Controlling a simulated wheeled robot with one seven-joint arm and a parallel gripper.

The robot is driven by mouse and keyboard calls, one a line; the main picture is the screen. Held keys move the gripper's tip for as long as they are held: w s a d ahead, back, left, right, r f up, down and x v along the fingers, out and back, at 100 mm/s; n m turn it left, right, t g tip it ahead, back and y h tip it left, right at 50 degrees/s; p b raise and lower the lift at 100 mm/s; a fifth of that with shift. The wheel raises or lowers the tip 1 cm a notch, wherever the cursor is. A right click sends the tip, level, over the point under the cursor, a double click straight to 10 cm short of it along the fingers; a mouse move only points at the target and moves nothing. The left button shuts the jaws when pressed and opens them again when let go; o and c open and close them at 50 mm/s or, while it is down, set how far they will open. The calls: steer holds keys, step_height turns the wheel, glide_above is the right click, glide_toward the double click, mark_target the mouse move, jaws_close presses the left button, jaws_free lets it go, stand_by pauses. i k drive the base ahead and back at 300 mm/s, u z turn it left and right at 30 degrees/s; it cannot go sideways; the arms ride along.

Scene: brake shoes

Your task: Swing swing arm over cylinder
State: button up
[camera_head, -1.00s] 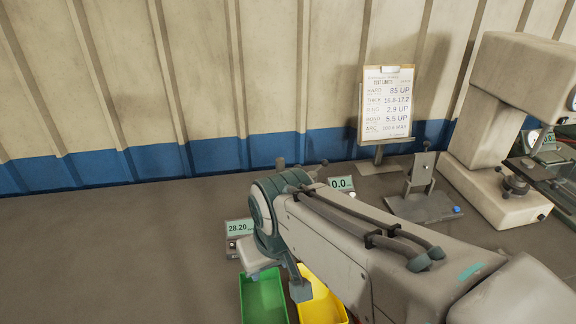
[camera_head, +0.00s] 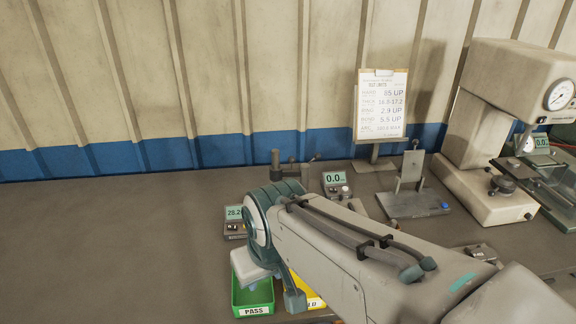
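A dark upright post (camera_head: 275,164) stands on the bench just behind my arm's elbow, with a thin rod and small lever (camera_head: 312,158) to its right. These may be the cylinder and swing arm, but my arm covers their lower parts and I cannot tell which is which or how they join. My arm reaches in from the lower right and its teal joint lies in front of this fixture.
A green PASS bin (camera_head: 252,309) and a yellow bin (camera_head: 313,303) sit partly under my arm. Readouts (camera_head: 235,213) (camera_head: 336,180), a clipboard stand (camera_head: 382,105), a bracket stand (camera_head: 411,170) and a press with a dial (camera_head: 515,85) surround it. The left bench is clear.

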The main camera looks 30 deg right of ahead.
mark_target(304, 172)
steer(key=u, duration=0.35)
steer(key=k, duration=0.1)
steer(key=z, duration=1.05)
steer(key=i, duration=0.45)
